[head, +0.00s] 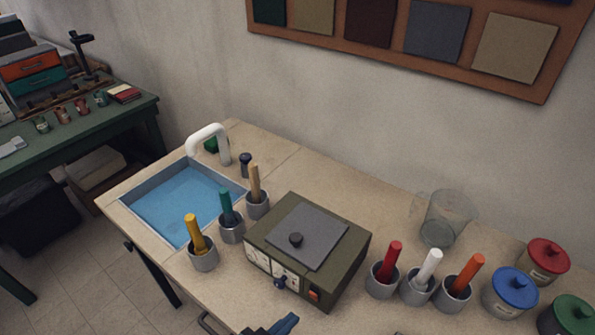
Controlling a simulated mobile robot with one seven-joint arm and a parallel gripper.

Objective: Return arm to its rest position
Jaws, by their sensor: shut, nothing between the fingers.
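My gripper cannot be made out in the head view. A dark blue and black piece (277,326) shows at the bottom edge, cut off by the frame; I cannot tell whether it is part of my arm. It lies in front of the olive-green box device (262,243), which has a grey plate and a black knob on top.
The worktop (320,185) holds a blue-bottomed sink (180,204), grey cups with coloured handles (203,259), a clear glass jug (445,216) and lidded jars (510,293). A swatch board (400,50) hangs behind. A green bench (75,140) stands left, with tiled floor between.

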